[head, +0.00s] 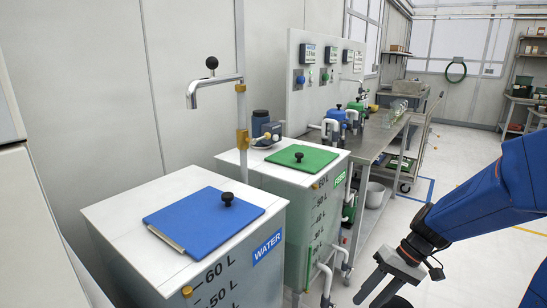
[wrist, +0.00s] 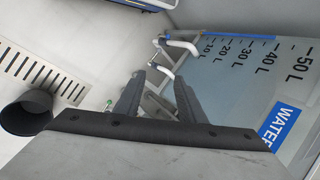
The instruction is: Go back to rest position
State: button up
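My gripper (head: 369,299) is at the lower right of the head view, at the end of my blue arm. Its two dark fingers also show in the wrist view (wrist: 160,82), with a gap between them and nothing held. In the wrist view, the WATER tank's (wrist: 235,85) wall fills the right side, with its litre marks and a blue label. The same tank (head: 130,215) stands at the lower left of the head view, and my gripper is to its right, apart from it.
A blue lid (head: 195,222) lies on the water tank's top. Behind it are a tank with a green lid (head: 301,156), a tap (head: 215,85) and a steel bench (head: 375,135). A floor drain grate (wrist: 40,75) shows in the wrist view. Open floor lies at right.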

jog(key=s+d+r+t+h, duration=0.3)
jog(key=s+r+t+h, duration=0.3)
jog(key=s+r, duration=0.6)
jog(key=shift+s+d, duration=0.2)
jog(key=shift+s, duration=0.35)
